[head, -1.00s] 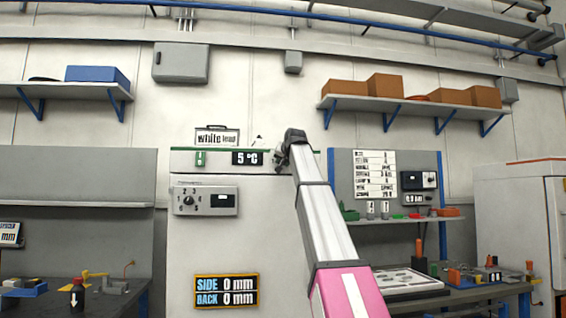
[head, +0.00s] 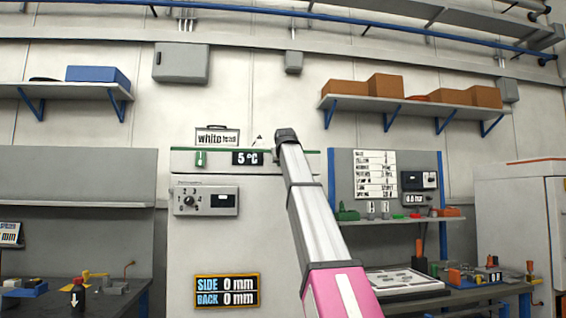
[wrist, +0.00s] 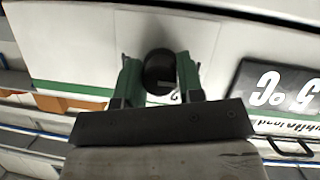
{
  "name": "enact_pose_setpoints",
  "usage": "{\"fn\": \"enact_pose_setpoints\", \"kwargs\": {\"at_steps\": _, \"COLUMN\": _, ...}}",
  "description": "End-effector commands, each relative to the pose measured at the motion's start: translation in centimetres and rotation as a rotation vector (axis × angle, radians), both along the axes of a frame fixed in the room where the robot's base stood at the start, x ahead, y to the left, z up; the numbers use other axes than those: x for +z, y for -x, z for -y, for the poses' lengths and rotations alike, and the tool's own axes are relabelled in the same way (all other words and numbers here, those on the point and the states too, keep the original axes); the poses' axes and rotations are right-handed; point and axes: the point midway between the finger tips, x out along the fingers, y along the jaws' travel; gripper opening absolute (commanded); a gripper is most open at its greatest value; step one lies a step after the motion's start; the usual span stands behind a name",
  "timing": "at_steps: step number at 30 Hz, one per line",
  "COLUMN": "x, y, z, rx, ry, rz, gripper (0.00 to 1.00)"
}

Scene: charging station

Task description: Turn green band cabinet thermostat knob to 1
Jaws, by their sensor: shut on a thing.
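The cabinet (head: 238,260) has a green band (head: 227,151) along its top and a display (head: 247,158) reading 5 °C. A round black knob (wrist: 159,72) sits on the cabinet's pale face; in the wrist view, which is upside down, the display also shows (wrist: 275,95). My gripper (wrist: 158,75) is shut on this knob, a green finger on each side. A small part of a white mark shows beside the knob, but its setting cannot be read. In the head view the knob is hidden behind the end of my arm, right of the display.
Lower on the cabinet is a grey panel (head: 207,201) with a numbered dial (head: 190,201). A case marked white lead (head: 217,136) stands on top. A tool board (head: 375,175) and a bench (head: 470,292) are to the right; another bench (head: 75,295) is at left.

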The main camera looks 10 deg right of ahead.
Motion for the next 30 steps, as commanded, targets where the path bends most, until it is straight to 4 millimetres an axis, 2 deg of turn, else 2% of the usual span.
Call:
{"fn": "enact_pose_setpoints", "kwargs": {"at_steps": 11, "x": 0.0, "y": 0.0, "z": 0.0, "rx": 0.001, "ry": 0.009, "rz": 0.001, "gripper": 0.11}}
{"fn": "enact_pose_setpoints", "kwargs": {"at_steps": 12, "x": 0.0, "y": 0.0, "z": 0.0, "rx": 0.001, "ry": 0.009, "rz": 0.001, "gripper": 0.38}}
{"fn": "enact_pose_setpoints", "kwargs": {"at_steps": 14, "x": 0.0, "y": 0.0, "z": 0.0, "rx": 0.001, "ry": 0.009, "rz": 0.001, "gripper": 0.58}}
{"fn": "enact_pose_setpoints", "kwargs": {"at_steps": 15, "x": 0.0, "y": 0.0, "z": 0.0, "rx": 0.000, "ry": 0.008, "rz": 0.001, "gripper": 0.60}}
{"fn": "enact_pose_setpoints", "kwargs": {"at_steps": 24, "x": 0.1, "y": 0.2, "z": 0.0, "rx": 0.000, "ry": 0.007, "rz": 0.001, "gripper": 0.60}}
{"fn": "enact_pose_setpoints", "kwargs": {"at_steps": 30, "x": 0.8, "y": 2.4, "z": -0.3, "rx": 0.000, "ry": 0.007, "rz": 0.002, "gripper": 0.60}}
